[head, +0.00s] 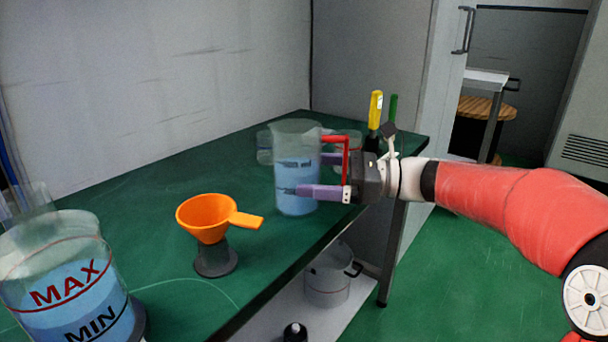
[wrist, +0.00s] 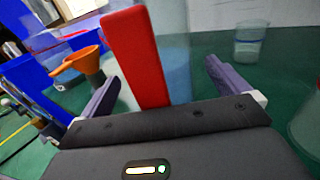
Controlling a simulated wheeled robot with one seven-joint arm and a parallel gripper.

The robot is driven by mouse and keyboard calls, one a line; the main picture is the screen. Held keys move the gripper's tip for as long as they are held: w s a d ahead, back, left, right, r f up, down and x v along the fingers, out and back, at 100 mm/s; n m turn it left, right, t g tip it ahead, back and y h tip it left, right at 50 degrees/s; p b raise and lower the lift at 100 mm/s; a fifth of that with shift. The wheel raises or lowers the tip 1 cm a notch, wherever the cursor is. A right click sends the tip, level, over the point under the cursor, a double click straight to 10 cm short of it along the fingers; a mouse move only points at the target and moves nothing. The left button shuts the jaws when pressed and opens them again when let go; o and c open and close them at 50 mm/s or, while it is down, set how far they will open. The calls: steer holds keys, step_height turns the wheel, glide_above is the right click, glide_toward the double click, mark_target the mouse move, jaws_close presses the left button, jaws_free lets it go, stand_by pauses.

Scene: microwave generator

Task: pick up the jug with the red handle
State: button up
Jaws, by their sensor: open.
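The jug (head: 296,165) is clear, holds blue liquid and stands upright on the green table. Its red handle (head: 338,141) faces my arm; in the wrist view the red handle (wrist: 137,55) rises between my two purple fingers. My gripper (head: 318,175) is open at the jug, with the handle between its fingers. In the wrist view the fingers of my gripper (wrist: 160,85) stand apart on both sides of the handle. I cannot tell whether a finger touches the jug's wall. The jug's body is only faintly visible in the wrist view.
An orange funnel (head: 205,217) on a dark stand is left of the jug. A large MAX/MIN container (head: 65,275) stands at the near left. A yellow-handled tool (head: 375,108) and clear vessels (head: 265,147) are behind. A pot (head: 328,278) sits on the lower shelf.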

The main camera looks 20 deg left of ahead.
steer(key=c, duration=1.3)
steer(key=shift+c, duration=0.7)
steer(key=shift+r, duration=0.25)
